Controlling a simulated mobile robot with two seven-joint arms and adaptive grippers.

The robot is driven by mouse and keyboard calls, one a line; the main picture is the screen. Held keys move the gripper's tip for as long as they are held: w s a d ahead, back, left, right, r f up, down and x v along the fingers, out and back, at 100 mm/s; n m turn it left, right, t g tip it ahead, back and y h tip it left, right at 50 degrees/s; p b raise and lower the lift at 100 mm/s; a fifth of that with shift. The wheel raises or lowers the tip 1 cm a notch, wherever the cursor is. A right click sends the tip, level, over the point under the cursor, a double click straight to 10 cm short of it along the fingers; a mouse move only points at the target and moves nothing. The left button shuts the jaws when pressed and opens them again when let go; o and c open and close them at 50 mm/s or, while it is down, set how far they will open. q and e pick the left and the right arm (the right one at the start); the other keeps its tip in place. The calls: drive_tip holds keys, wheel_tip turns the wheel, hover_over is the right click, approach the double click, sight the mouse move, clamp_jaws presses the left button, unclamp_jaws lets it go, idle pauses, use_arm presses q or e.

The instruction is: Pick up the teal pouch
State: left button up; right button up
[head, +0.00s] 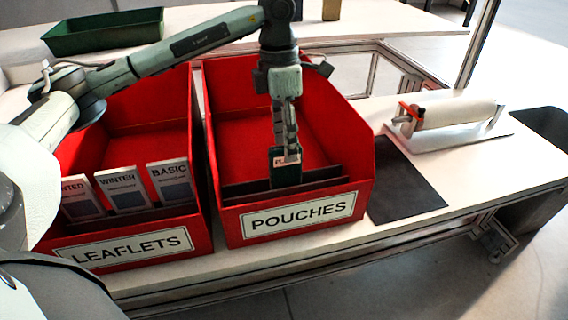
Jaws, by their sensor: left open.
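A dark teal pouch (286,178) with a small light label bearing red lettering stands upright in the red bin marked POUCHES (362,190). It is in the front part of the bin, by the dark dividers. My left gripper (287,155) points down into this bin from above. Its fingers are open and reach the top of the pouch, overlapping its label. I cannot tell whether they touch it. The gripper hides part of the pouch's upper edge. My right gripper is not in view.
A red bin marked LEAFLETS (200,235) with several cards stands at left. A dark mat (405,190) and a white roll on a holder (455,114) lie to the right. A green tray (105,32) is on the back table. White tabletop beyond the mat is free.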

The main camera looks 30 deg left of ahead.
sight(287, 166)
use_arm(q)
drive_tip(key=shift+w+a+f+y, duration=0.3)
drive_tip(key=shift+w+a+f, duration=0.1)
drive_tip(key=shift+w+f, duration=0.1)
drive_tip(key=shift+w+f+y, duration=0.15)
drive_tip(key=shift+w+y, duration=0.05)
drive_tip(key=shift+y, duration=0.1)
drive_tip(key=f, duration=0.7)
drive_tip(key=shift+w+a+f, duration=0.1)
drive_tip(key=shift+w+f, duration=0.25)
drive_tip(key=shift+f, duration=0.05)
drive_tip(key=shift+c, duration=0.5)
clamp_jaws()
